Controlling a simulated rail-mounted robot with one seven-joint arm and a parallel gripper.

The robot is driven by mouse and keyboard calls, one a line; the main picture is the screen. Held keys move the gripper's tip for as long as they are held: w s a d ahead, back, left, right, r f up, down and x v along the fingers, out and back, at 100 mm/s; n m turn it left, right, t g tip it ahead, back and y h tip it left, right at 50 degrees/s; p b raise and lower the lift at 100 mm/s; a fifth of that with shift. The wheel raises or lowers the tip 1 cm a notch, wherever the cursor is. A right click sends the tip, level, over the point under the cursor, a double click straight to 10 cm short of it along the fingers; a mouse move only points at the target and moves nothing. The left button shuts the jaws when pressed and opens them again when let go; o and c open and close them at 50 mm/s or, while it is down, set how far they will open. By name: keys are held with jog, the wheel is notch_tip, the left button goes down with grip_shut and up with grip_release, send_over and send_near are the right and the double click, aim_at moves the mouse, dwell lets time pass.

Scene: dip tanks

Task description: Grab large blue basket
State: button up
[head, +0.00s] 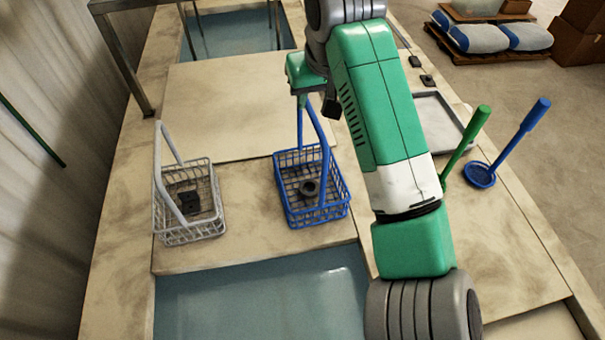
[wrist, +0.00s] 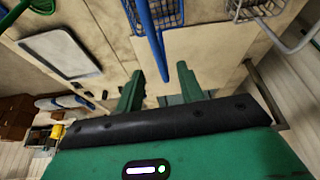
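The blue wire basket (head: 318,217) stands upright on the worktop near the middle in the head view, with a dark ring-shaped part (head: 309,188) inside. Its tall blue handle rises towards my gripper (head: 302,94). In the wrist view my gripper (wrist: 160,69) is open, its two green fingers apart. The blue handle (wrist: 152,32) runs down to the gap between the fingers, with clear space on both sides. I cannot tell how deep the handle sits between them. The basket's body is mostly cut off at the top of the wrist view.
A grey wire basket (head: 192,236) with dark parts stands to the left. A liquid-filled tank (head: 260,305) lies in front, another (head: 235,32) behind. Green (head: 464,146) and blue (head: 520,135) long-handled tools and a grey tray (head: 436,108) are on the right. A metal frame (head: 127,65) stands back left.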

aim_at(312, 113)
jog(key=shift+p+x, duration=0.55)
jog(key=shift+x, duration=2.7)
jog(key=shift+w+d+f+p, duration=0.1)
jog(key=shift+f+p, duration=0.15)
jog(key=shift+p, duration=0.1)
grip_shut()
jog(key=shift+r, duration=0.1)
